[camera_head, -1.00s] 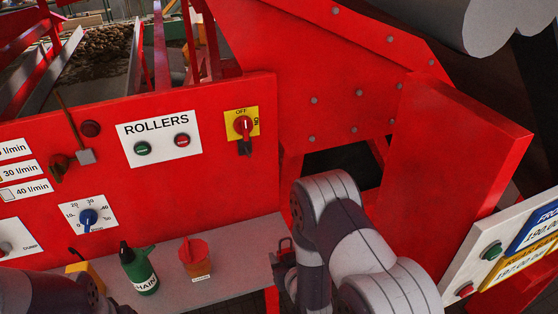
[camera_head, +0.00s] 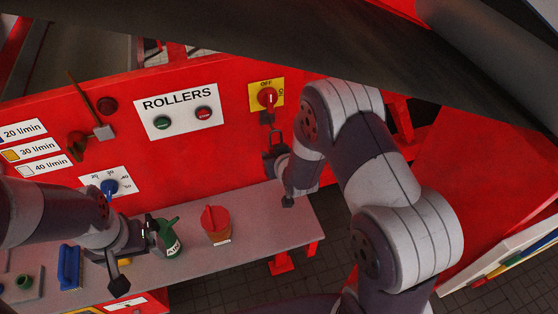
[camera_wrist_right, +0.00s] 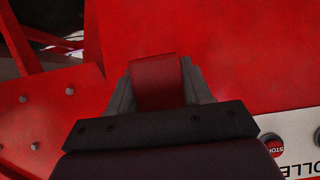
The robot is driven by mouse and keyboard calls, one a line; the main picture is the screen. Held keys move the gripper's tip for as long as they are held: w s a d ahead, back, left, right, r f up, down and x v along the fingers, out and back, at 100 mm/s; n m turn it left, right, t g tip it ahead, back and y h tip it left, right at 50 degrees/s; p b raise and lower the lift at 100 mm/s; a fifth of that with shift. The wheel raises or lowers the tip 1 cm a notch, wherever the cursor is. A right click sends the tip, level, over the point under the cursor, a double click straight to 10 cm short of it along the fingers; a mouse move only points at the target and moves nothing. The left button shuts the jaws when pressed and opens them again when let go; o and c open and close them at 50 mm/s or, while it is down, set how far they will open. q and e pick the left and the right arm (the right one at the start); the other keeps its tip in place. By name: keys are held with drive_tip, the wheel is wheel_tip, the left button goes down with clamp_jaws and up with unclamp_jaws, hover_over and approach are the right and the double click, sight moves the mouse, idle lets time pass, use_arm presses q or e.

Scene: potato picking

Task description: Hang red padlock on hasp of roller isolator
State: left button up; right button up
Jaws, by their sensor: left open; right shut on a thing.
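The roller isolator (camera_head: 267,96) is a red rotary switch on a yellow plate on the red panel, with a dark hasp (camera_head: 267,118) hanging below it. My right gripper (camera_head: 276,160) is shut on the red padlock, just below the hasp and apart from it in the picture. In the right wrist view the red padlock body (camera_wrist_right: 157,83) sits between the jaws.
The ROLLERS plate (camera_head: 181,108) with two buttons is left of the isolator. A dark beam (camera_head: 400,60) crosses the top right.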

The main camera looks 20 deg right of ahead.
use_arm(q)
drive_tip(key=shift+s+d+f+b, duration=0.1)
drive_tip(key=shift+s+f+b, duration=0.05)
drive_tip(key=shift+f+b, duration=0.5)
drive_tip(key=shift+s+d+f+b, duration=0.1)
drive_tip(key=shift+s+f+b, duration=0.05)
drive_tip(key=shift+f+b, duration=0.4)
use_arm(e)
drive_tip(key=w, duration=0.1)
drive_tip(key=w+f, duration=0.1)
drive_tip(key=w, duration=0.2)
drive_tip(key=shift+w+f, duration=0.1)
drive_tip(key=shift+f, duration=0.15)
drive_tip(key=shift+d, duration=0.1)
drive_tip(key=o, duration=1.2)
